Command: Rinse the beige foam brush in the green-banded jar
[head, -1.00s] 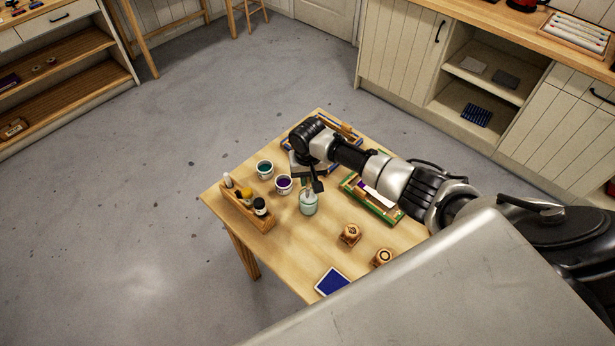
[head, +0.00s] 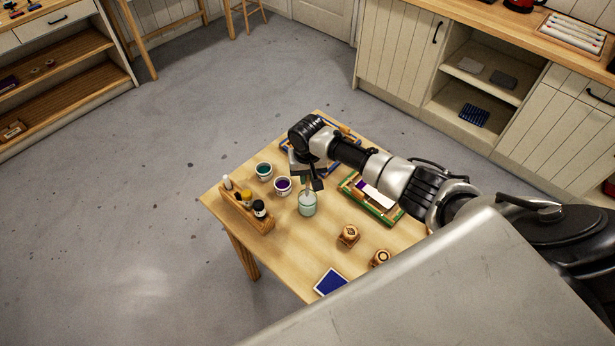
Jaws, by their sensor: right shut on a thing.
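The pale green glass jar (head: 308,206) stands upright on the small wooden table. My right gripper (head: 311,184) is directly above the jar, pointing down, shut on the beige foam brush, of which only a small part shows. The brush's lower end is at the jar's mouth; I cannot tell how deep it reaches. The jar's green band is too small to make out clearly. My left gripper is not in view.
Two paint cups, one green (head: 264,171) and one purple (head: 282,186), stand left of the jar. A wooden rack (head: 246,212) holds bottles. A green-edged frame (head: 372,196) lies to the right. Wooden stamps (head: 348,236) and a blue pad (head: 331,283) lie nearer.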

